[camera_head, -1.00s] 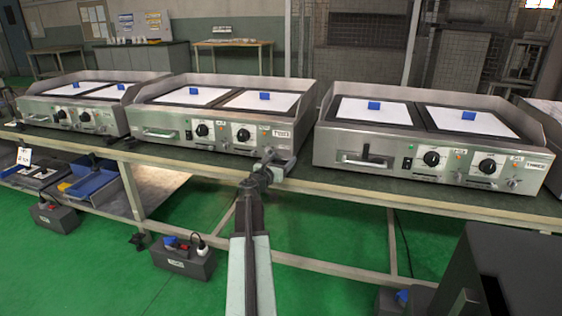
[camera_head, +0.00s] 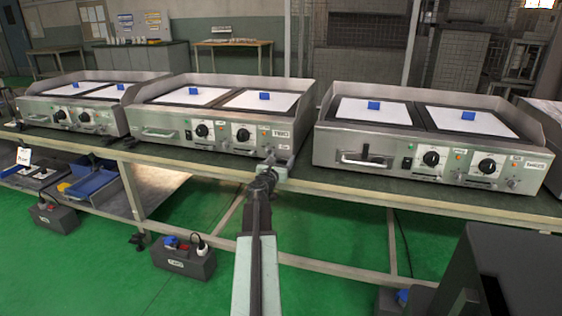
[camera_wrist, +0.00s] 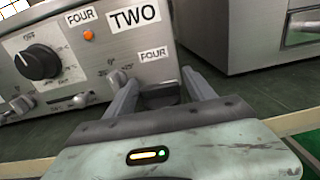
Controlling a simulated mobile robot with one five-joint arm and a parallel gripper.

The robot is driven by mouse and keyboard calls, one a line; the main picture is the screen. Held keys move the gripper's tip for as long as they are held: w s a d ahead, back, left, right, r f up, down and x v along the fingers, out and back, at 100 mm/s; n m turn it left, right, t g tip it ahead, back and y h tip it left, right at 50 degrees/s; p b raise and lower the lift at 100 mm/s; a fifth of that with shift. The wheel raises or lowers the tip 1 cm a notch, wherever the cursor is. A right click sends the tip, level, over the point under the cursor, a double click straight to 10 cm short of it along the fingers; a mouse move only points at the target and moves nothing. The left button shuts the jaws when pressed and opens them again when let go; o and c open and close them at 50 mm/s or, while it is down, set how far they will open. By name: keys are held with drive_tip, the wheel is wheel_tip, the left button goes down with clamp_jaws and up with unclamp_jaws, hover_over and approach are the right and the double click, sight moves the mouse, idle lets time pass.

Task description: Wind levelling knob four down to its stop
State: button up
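The middle griddle unit (camera_head: 165,122) carries the plate TWO (camera_wrist: 134,18) on its front. In the wrist view a FOUR label (camera_wrist: 153,54) sits low at the front's right end. Below it a dark, knob-like part (camera_wrist: 160,94) shows between the fingers; I take it for levelling knob four, partly hidden by my gripper. My gripper (camera_wrist: 158,82) is open, its fingers apart on either side of that part; contact cannot be told. In the head view my gripper (camera_head: 270,163) is at the unit's lower right front corner.
A small metal knob (camera_wrist: 116,77) is close to the left finger. A black dial (camera_wrist: 37,62) and orange lamp (camera_wrist: 88,35) are farther left. Unit THREE (camera_head: 330,155) stands to the right across a gap. The bench's front edge (camera_head: 350,189) runs below my gripper.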

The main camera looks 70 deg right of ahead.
drive_tip(key=shift+a, duration=0.1)
drive_tip(key=a, duration=0.7)
drive_tip(key=shift+s+a, duration=0.15)
drive_tip(key=shift+a, duration=0.15)
